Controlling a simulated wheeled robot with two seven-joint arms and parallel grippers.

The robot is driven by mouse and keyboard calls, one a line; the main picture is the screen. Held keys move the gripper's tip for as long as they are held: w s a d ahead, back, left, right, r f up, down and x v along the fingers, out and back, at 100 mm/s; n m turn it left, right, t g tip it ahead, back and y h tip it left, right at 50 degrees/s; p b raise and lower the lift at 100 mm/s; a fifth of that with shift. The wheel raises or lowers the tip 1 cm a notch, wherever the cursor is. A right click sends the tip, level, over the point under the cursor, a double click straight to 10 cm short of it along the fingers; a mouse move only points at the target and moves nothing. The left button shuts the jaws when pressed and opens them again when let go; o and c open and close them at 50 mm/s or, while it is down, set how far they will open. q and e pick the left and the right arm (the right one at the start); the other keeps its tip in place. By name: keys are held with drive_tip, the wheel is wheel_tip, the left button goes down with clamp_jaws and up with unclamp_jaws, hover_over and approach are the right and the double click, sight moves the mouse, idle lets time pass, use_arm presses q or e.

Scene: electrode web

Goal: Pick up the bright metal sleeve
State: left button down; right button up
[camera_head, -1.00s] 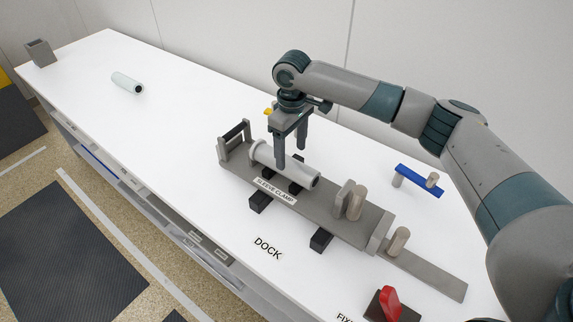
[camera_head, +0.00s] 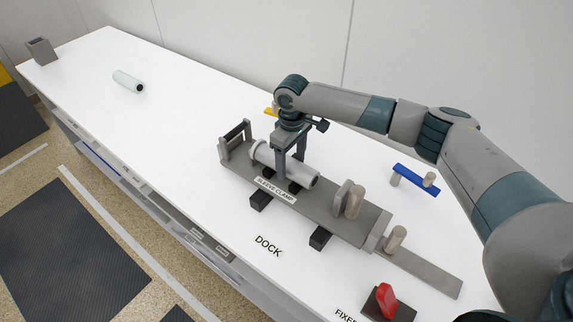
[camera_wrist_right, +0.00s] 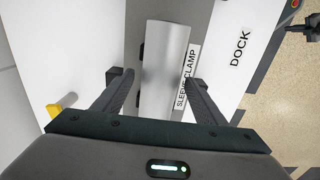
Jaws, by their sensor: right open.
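The bright metal sleeve (camera_head: 298,171) is a silvery cylinder lying along the grey fixture labelled SLEEVE CLAMP (camera_head: 325,200). It has a wider collar at its left end. My right gripper (camera_head: 292,172) points down over the sleeve with its fingers open, one on each side of it. In the right wrist view the sleeve (camera_wrist_right: 165,70) runs between the two open fingers (camera_wrist_right: 158,85), with a visible gap to each. Part of the sleeve is hidden behind the near finger in the head view. My left gripper is not in view.
A pale roll (camera_head: 128,81) lies on the white table (camera_head: 190,130) at the back left, near a grey holder (camera_head: 40,51). A blue bar on posts (camera_head: 416,179) and a red-handled part (camera_head: 387,301) stand to the right. Upright posts (camera_head: 354,201) rise from the fixture right of the sleeve.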

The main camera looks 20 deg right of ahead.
sight(293, 163)
drive_tip(key=c, duration=1.1)
drive_tip(key=shift+c, duration=0.2)
drive_tip(key=shift+r, duration=0.1)
drive_tip(key=shift+r+b, duration=0.35)
drive_tip(key=shift+r, duration=0.1)
drive_tip(key=r, duration=0.1)
drive_tip(key=r+b, duration=0.1)
drive_tip(key=r, duration=0.1)
drive_tip(key=shift+s+d+r, duration=0.1)
drive_tip(key=shift+s+d, duration=0.1)
drive_tip(key=shift+d, duration=0.05)
drive_tip(key=s+d+r+b, duration=0.3)
drive_tip(key=s+d+r, duration=0.3)
drive_tip(key=s+d, duration=0.1)
drive_tip(key=shift+s+d+r, duration=0.2)
drive_tip(key=shift+s+r, duration=0.2)
drive_tip(key=shift+s, duration=0.2)
